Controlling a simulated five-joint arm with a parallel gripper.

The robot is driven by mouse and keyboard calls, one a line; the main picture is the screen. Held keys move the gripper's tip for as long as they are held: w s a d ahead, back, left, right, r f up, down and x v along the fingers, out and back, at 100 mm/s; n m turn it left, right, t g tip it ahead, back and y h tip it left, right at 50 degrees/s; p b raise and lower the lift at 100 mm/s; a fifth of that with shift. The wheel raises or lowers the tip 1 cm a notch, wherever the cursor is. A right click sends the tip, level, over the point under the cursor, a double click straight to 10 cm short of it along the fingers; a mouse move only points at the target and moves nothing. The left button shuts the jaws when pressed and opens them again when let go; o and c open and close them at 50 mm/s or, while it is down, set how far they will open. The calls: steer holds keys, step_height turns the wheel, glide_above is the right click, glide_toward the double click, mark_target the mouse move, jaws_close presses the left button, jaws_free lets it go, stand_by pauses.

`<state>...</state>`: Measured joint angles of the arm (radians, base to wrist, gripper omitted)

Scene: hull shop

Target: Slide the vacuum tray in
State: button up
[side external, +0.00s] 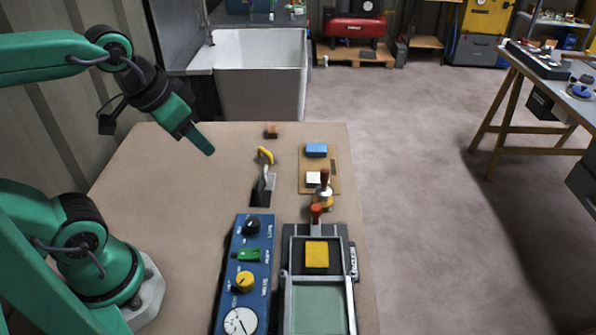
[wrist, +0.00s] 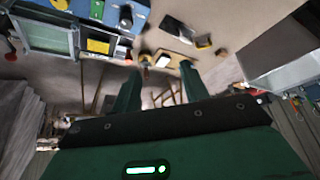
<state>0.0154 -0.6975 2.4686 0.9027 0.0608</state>
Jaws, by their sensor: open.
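The vacuum tray appears to be the silver-framed unit with a pale green panel (side external: 319,305) at the front right of the table. Behind the panel is a dark section with a yellow pad (side external: 316,254), and a red-knobbed handle (side external: 316,213) stands at its far end. How far the tray is in, I cannot tell. The panel also shows at the upper left of the wrist view (wrist: 46,37), with the yellow pad (wrist: 98,46) beside it. My gripper (side external: 206,146) is raised above the left part of the table, away from the tray. Its fingers are apart and empty in the wrist view (wrist: 160,85).
A blue control panel (side external: 244,275) with knobs and a gauge lies left of the tray. Behind it are a toggle clamp with a yellow handle (side external: 265,156), a board with a blue block (side external: 316,150), and a small brown block (side external: 271,131). The table's left middle is clear.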

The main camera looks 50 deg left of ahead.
steer(key=w+d+f+m+g, duration=0.3)
steer(key=w+d+m, duration=0.3)
steer(key=w+m, duration=0.35)
steer(key=m+g, duration=0.2)
steer(key=m, duration=0.6)
glide_above(316, 207)
steer(key=shift+n, duration=0.25)
step_height(316, 207, down, 9)
steer(key=shift+s+r, duration=0.1)
steer(key=shift+r, duration=0.05)
steer(key=shift+f, duration=0.2)
steer(key=shift+f, duration=3.9)
jaws_close()
